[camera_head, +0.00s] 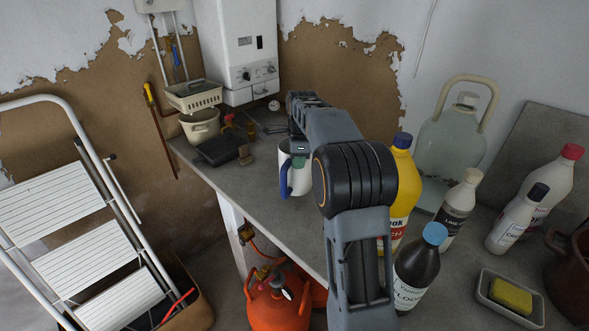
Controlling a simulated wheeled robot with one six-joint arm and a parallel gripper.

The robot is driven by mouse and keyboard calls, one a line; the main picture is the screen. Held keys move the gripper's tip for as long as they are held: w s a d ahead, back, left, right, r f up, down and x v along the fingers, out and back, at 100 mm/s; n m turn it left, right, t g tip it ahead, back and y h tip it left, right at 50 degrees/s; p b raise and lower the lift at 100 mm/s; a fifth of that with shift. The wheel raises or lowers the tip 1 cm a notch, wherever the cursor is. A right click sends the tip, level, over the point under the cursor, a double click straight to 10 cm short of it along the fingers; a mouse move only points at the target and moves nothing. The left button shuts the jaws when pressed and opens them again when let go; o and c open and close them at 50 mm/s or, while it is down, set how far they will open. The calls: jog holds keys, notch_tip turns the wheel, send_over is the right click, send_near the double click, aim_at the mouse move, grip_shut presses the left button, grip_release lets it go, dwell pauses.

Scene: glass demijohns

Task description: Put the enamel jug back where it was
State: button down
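The enamel jug (299,180) is white with a blue handle (285,178) on its left side. It is upright at the near-left part of the grey worktop (255,180), close to the front edge. My arm reaches over from the front, and its wrist end comes down at the jug's top. My gripper (299,150) is at the jug's rim, mostly hidden by my own arm. I cannot see its fingertips, nor whether they close on the jug. I cannot tell whether the jug's base touches the worktop.
Right of my arm stand a yellow bottle (408,185), a dark blue-capped bottle (415,272), several other bottles and a glass demijohn (450,140). Behind left are a beige pot (201,127) and dark tray (219,149). An orange gas cylinder (275,305) stands below. A stepladder (75,210) is left.

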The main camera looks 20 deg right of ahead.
aim_at(295, 172)
jog(key=shift+w+d+f+p, duration=0.15)
jog(key=shift+w+f, duration=0.3)
jog(key=shift+f, duration=0.55)
jog(key=shift+w+a+f+p, duration=0.15)
jog(key=shift+w+f, duration=0.25)
jog(key=shift+f, duration=0.65)
jog(key=shift+w+d+f+p, duration=0.15)
jog(key=shift+w+f, duration=0.3)
jog(key=shift+f, duration=0.65)
jog(key=c, duration=1.3)
grip_release()
